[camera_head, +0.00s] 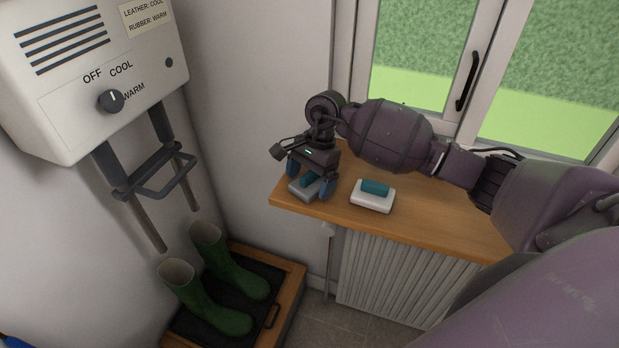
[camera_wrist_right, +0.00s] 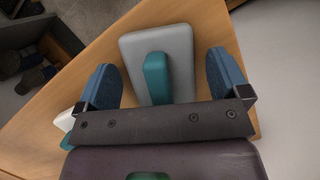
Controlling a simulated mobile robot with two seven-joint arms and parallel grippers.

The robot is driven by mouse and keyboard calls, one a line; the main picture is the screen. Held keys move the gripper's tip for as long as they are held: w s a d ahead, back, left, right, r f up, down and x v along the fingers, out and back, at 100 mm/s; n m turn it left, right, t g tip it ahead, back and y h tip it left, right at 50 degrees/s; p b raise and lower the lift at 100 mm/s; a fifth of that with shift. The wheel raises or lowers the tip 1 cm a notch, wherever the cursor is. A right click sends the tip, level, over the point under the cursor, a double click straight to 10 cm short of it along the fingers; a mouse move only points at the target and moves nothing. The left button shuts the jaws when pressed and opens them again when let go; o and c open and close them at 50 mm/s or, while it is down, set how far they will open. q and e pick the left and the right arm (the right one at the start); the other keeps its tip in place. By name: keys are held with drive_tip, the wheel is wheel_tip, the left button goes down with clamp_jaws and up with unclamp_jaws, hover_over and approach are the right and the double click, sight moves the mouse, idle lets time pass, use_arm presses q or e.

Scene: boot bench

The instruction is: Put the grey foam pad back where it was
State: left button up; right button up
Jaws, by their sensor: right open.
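The grey foam pad (camera_head: 304,190) lies on the wooden sill at its left end, with a teal grip on top. It also shows in the right wrist view (camera_wrist_right: 180,48), where its teal grip (camera_wrist_right: 157,78) lies between my fingers. My right gripper (camera_head: 311,184) is over the pad with its blue fingers open, one on either side of the teal grip and apart from it. In the right wrist view the open fingers (camera_wrist_right: 165,82) show clear gaps to the grip. My left gripper is not in view.
A white pad (camera_head: 371,201) with a teal grip lies on the wooden sill (camera_head: 425,215) to the right. Green boots (camera_head: 211,275) stand on a dark tray below left. A window stands behind.

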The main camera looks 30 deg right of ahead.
drive_tip(key=shift+r, duration=0.15)
drive_tip(key=b+v, duration=0.1)
drive_tip(key=v, duration=0.9)
drive_tip(key=shift+d+r, duration=0.15)
drive_tip(key=shift+r, duration=0.1)
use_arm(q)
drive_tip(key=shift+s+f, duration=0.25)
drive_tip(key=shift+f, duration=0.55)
use_arm(e)
drive_tip(key=shift+w+d+r, duration=0.1)
drive_tip(key=shift+d+r, duration=0.05)
drive_tip(key=shift+r, duration=0.5)
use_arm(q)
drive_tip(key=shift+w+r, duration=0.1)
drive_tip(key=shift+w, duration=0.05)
use_arm(e)
drive_tip(key=shift+f, duration=0.1)
